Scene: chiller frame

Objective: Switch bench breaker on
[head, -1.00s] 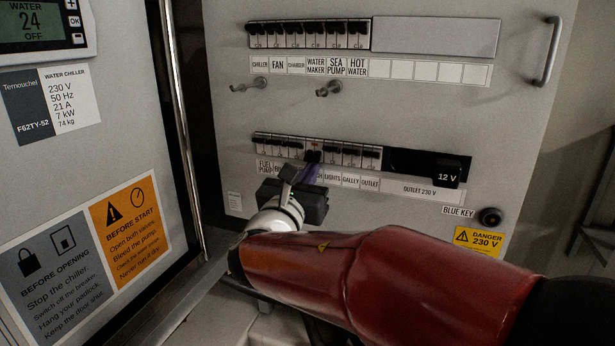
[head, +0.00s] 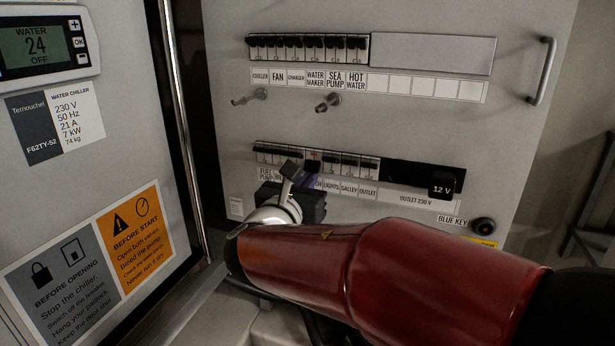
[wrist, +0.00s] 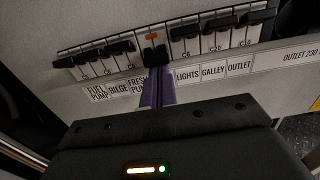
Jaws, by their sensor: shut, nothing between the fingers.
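The bench breaker (wrist: 155,50) is in the lower row, between the fresh pump and lights breakers. Its black toggle sits lower than its neighbours', with an orange-red mark showing above it. It also shows in the head view (head: 313,167). Its label is mostly hidden behind my fingers; only "CH" shows in the head view. My gripper (wrist: 158,76) is shut and empty. Its purple fingertips are just below the toggle, lined up with it; I cannot tell if they touch. In the head view my gripper (head: 309,181) is partly hidden by my wrist.
The chiller front (head: 100,150) stands close on the left.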

